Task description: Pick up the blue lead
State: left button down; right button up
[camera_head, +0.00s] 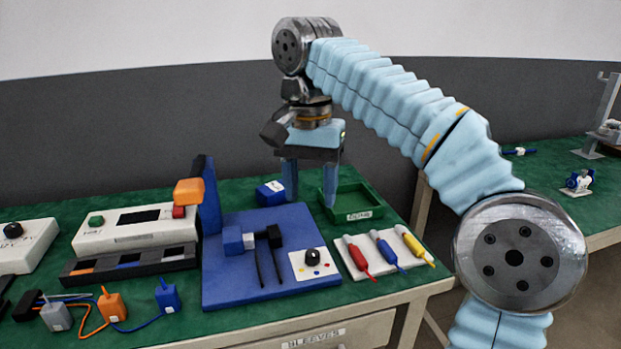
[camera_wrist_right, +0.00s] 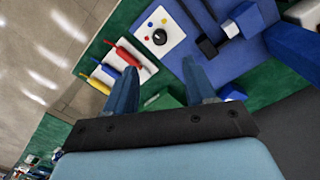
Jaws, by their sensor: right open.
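A blue plug (camera_head: 167,296) with a blue wire stands at the front left of the green bench top, right of an orange plug (camera_head: 112,305) and a grey one (camera_head: 56,315). A slim blue probe-like piece (camera_head: 387,250) lies between a red one (camera_head: 358,257) and a yellow one (camera_head: 414,245) on a white plate; the wrist view also shows this blue piece (camera_wrist_right: 109,71). My right gripper (camera_head: 311,188) points down, open and empty, near the green tray behind that plate. Its fingers also show in the wrist view (camera_wrist_right: 160,70). My left gripper is out of view.
A blue fixture board (camera_head: 225,291) with an upright post and a dial panel (camera_head: 316,264) stands mid-bench. A green tray (camera_head: 358,215) and a blue box (camera_head: 270,192) lie near my right gripper. A control box (camera_head: 136,231) stands left. Another bench (camera_head: 590,208) is at right.

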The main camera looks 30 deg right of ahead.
aim_at(387, 251)
jog(key=k, duration=1)
